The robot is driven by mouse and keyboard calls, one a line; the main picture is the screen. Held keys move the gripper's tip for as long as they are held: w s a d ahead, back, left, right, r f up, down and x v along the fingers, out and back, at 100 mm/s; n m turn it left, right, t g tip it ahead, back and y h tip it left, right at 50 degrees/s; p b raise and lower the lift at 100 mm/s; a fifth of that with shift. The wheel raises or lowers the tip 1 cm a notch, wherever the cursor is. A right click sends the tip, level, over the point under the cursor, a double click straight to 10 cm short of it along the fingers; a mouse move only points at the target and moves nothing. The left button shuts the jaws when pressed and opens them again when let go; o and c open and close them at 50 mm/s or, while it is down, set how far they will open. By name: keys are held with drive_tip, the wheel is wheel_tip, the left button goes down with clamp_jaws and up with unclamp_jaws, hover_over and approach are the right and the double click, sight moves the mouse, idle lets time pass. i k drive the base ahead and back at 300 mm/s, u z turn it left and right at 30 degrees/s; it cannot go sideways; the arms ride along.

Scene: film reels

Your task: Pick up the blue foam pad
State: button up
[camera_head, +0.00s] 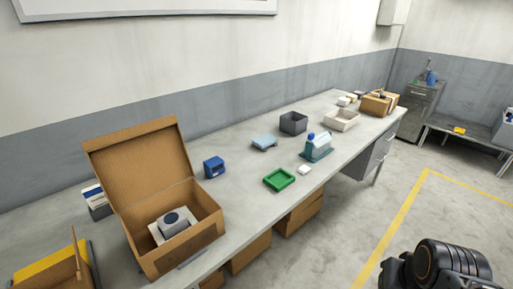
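A light blue, flat, block-like pad (264,142), which looks like the blue foam pad, lies on the grey workbench (235,215) near its middle. It sits left of a dark grey open bin (293,123) and behind a green tray (279,180). Nothing covers it. A dark part of my arm shows at the lower right, over the floor and well apart from the pad. My gripper's fingers are not in view.
A dark blue box (214,168) stands left of the pad. An open cardboard box (178,243) with a grey device inside is nearer. A bottle on a teal base (317,149) and a small white block (304,169) are to the right. The bench around the pad is clear.

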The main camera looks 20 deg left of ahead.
sight(264, 141)
drive_tip(key=u, duration=1)
drive_tip(key=i, duration=0.95)
drive_tip(key=z, duration=2.2)
drive_tip(key=i, duration=1.75)
drive_tip(key=u, duration=3.7)
drive_tip(key=i, duration=0.5)
